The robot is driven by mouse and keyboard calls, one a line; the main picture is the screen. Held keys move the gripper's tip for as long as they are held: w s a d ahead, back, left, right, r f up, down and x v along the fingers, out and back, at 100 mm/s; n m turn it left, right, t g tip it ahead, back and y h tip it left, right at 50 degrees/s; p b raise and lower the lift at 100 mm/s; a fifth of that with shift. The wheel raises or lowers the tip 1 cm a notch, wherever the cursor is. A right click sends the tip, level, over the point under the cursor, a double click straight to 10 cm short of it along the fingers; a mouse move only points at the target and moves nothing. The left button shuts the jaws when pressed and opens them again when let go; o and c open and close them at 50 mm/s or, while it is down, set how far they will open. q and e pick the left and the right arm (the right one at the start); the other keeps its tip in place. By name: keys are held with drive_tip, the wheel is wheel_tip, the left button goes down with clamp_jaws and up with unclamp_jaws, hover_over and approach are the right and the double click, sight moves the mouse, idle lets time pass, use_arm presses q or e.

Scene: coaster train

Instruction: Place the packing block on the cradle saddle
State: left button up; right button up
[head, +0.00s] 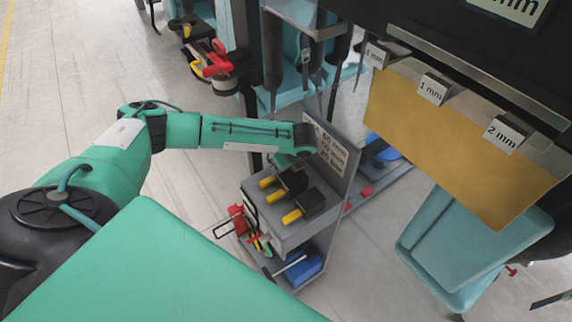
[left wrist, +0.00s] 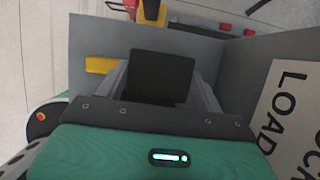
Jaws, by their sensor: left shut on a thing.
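My left gripper (left wrist: 161,82) has its two grey fingers on either side of a black block (left wrist: 160,77) and is shut on it. In the head view my left arm reaches over the grey cart (head: 322,241), and its fingers cannot be made out there. Black blocks (head: 293,180) with yellow handles (head: 291,217) sit on the cart's top. A yellow handle (left wrist: 98,64) also shows in the left wrist view. I cannot tell whether the held block is clear of the cart top. No cradle saddle can be made out for sure. My right gripper is not in view.
A grey sign panel (head: 338,158) with mm sizes stands upright along the cart's back edge. Red tools (head: 238,222) and a blue box (head: 298,268) are lower on the cart. A yellow panel (head: 440,135) with 1 mm and 2 mm tags hangs at the upper right.

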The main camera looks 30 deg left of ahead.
use_arm(q)
drive_tip(key=shift+r, duration=0.1)
drive_tip(key=o, duration=1.2)
drive_tip(key=shift+o, duration=1.4)
